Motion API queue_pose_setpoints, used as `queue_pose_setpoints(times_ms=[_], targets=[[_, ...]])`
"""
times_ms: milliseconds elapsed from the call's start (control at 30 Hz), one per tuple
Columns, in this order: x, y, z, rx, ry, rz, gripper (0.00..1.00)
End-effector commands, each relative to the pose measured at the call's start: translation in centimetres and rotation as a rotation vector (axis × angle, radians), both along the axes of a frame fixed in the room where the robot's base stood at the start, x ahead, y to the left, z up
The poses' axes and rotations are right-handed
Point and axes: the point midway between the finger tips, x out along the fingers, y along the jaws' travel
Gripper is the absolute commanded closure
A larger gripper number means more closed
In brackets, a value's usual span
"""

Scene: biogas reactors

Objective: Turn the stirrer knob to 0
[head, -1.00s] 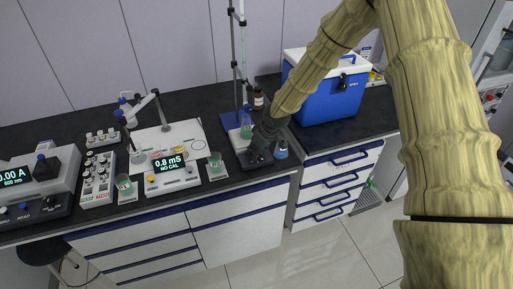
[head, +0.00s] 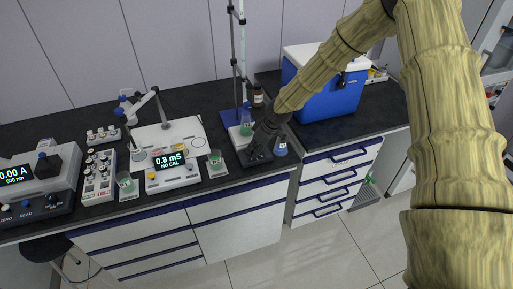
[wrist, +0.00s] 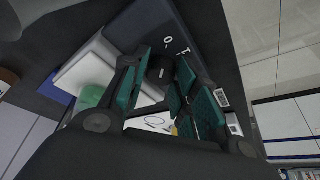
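The stirrer (head: 238,152) is a dark box with a pale top plate, standing near the bench's front edge in the head view. Its dark front panel (wrist: 160,28) with white markings fills the upper middle of the wrist view. The black stirrer knob (wrist: 160,68) shows there with a small white mark, between my fingertips.
A flask with green liquid (head: 246,126) stands on the stirrer's plate. A beaker (head: 215,160) and the meter (head: 170,175) are left. A blue cooler (head: 325,97) stands at right.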

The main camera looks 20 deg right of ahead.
Motion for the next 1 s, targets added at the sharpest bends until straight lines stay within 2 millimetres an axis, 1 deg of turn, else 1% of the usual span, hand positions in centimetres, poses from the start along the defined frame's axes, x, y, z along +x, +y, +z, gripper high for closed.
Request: queue_pose_setpoints(times_ms=[33,100,400,533,667,1000], targets=[[0.0,-0.1,0.0,-0.001,0.0,-0.001,0.59],[0.0,0.0,0.0,0.0,0.0,0.0,0.5],[0.0,0.1,0.0,0.0,0.0,0.0,0.5],[-0.1,-0.1,0.6,0.002,-0.001,-0.001,0.5],[-0.5,-0.5,1.9,0.003,-0.002,-0.002,0.5],[-1.9,-1.8,6.5,0.002,-0.001,-0.002,0.5]])
